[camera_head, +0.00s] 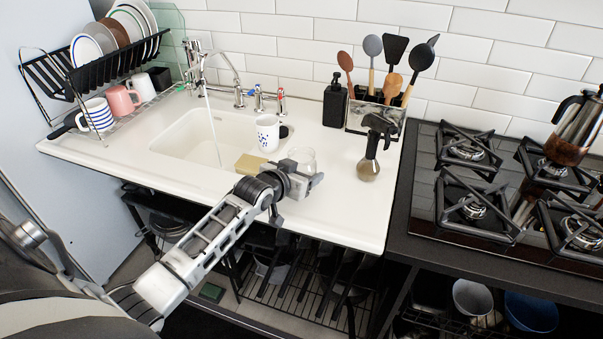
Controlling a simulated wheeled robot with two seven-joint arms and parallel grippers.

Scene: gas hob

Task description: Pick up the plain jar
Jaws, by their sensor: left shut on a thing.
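The plain jar (304,157) is a small clear glass vessel on the white sink counter, right of the basin. My left gripper (308,180) reaches in from the lower left and is shut on the jar. The fingers and wrist hide its lower part, so I cannot tell whether its base touches the counter. My right gripper is not in view.
A blue-spotted mug (268,132) and a yellowish sponge (250,164) stand close left of the jar. Water runs into the basin (205,143). The counter's front right is clear, beside the gas hob (437,215).

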